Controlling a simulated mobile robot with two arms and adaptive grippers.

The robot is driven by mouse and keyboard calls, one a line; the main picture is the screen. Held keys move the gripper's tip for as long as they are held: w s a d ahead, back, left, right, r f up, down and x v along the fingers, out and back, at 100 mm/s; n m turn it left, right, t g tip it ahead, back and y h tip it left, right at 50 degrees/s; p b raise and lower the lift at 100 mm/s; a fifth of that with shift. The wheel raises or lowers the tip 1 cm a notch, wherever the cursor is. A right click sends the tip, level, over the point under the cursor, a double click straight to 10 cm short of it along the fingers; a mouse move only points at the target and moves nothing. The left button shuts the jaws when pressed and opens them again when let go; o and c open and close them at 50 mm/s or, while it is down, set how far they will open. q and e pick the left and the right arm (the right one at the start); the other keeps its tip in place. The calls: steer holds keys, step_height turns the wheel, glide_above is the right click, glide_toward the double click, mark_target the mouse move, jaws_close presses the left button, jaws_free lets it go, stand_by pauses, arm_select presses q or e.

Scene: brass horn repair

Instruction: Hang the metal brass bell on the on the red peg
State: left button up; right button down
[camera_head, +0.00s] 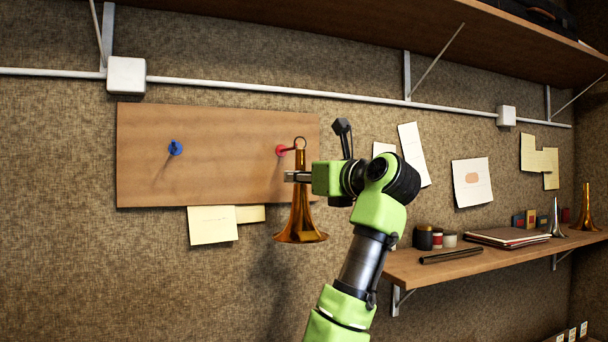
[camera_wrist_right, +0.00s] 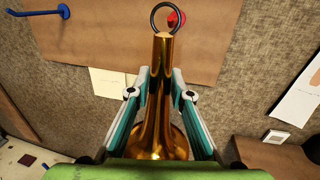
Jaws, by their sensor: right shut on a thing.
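The brass bell (camera_head: 301,222) is upright, flared end down, with a dark ring (camera_head: 300,143) at its top. My right gripper (camera_head: 290,177) is shut on the bell's narrow neck; the bell (camera_wrist_right: 163,90) also shows between the fingers in the right wrist view. The red peg (camera_head: 281,150) is on the wooden board, just left of the ring in the head view. In the wrist view the red peg (camera_wrist_right: 176,19) shows beside and partly behind the ring. I cannot tell whether the ring is around the peg. My left gripper is not in view.
The wooden board (camera_head: 225,180) also carries a blue peg (camera_head: 175,148) at left. Yellow notes (camera_head: 213,225) hang below it. At right a shelf (camera_head: 480,260) holds jars, papers, a silver bell (camera_head: 556,218) and another brass bell (camera_head: 586,212).

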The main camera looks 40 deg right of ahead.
steer(key=w+d+f+p, duration=0.1)
steer(key=w+p, duration=0.1)
steer(key=w, duration=0.4)
steer(key=shift+w+d, duration=0.25)
steer(key=shift+d, duration=0.05)
stand_by(0.4)
stand_by(0.6)
steer(key=c, duration=1.8)
jaws_free()
steer(key=shift+o, duration=0.2)
